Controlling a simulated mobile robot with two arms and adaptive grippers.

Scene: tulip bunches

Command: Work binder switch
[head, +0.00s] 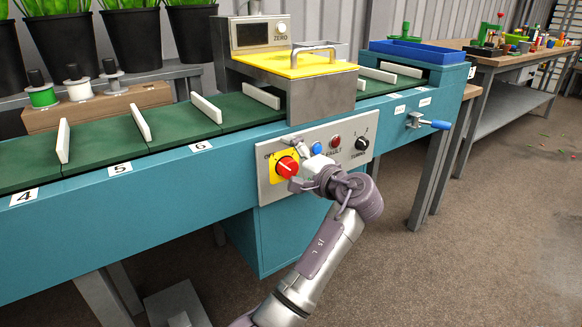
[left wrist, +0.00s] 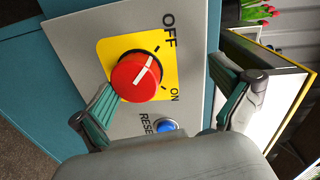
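The binder switch is a round red knob (head: 287,166) on a yellow plate, on the grey control panel (head: 327,140) at the bench front. In the left wrist view the red knob (left wrist: 136,77) has its white line towards the OFF mark; ON is lower right. My left gripper (head: 293,163) is at the panel. In the left wrist view my left gripper (left wrist: 165,82) is open and empty, its fingers wide apart. One finger overlaps the knob's lower left edge; I cannot tell if it touches. The other is far right of the knob. My right gripper is not in view.
A blue button (head: 317,148), a red fault button (head: 335,141) and a black tempo knob (head: 362,143) sit right of the switch. A green belt (head: 100,143) with white dividers runs above. A blue-handled crank (head: 428,123) sticks out at right.

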